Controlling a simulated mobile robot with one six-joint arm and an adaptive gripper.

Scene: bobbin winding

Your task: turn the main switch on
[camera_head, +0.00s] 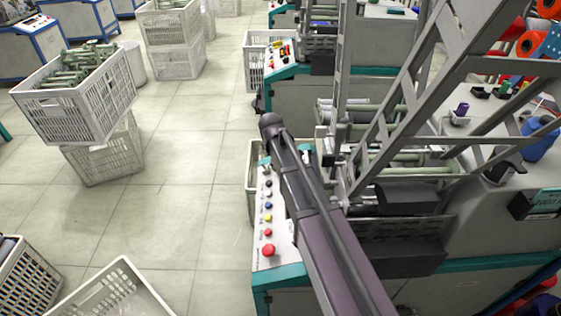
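The control panel (263,235) is a pale strip on the near machine's left end. It carries a column of small buttons and a large red button (268,250) at its near end. Dark and pale small controls (266,169) sit at its far end. Which control is the main switch cannot be told at this size. My dark arm crosses the picture from the bottom to the panel's right side and covers part of the machine there. My gripper's fingers do not show.
A grey lattice frame (457,72) rises over the machine. A second machine's panel (284,54) stands beyond. White crates (112,95) with bobbins stand at the left, and an empty crate (95,298) lies at the bottom. The tiled floor (185,190) left of the panel is clear.

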